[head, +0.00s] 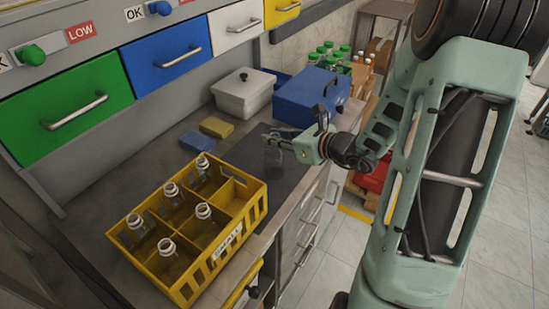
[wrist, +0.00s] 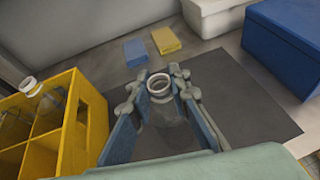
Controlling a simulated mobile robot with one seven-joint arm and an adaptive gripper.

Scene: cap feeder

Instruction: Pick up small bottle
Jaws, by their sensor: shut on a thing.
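A small clear glass bottle (wrist: 165,125) with a pale threaded neck stands upright between the fingers of my gripper (wrist: 160,103) in the wrist view. The fingers are shut on it, one on each side. In the head view my gripper (head: 283,140) is over the dark mat, and the bottle (head: 273,157) shows faintly below the fingers. I cannot tell whether its base touches the mat. The bottle's mouth is open, with no cap on it.
A yellow crate (head: 228,235) with several clear bottles and an empty compartment stands left of the dark mat (wrist: 235,115). A blue sponge (head: 198,141) and a yellow sponge (head: 216,127) lie behind. A blue box (head: 305,100) and a white lidded box (head: 243,95) stand at the back right.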

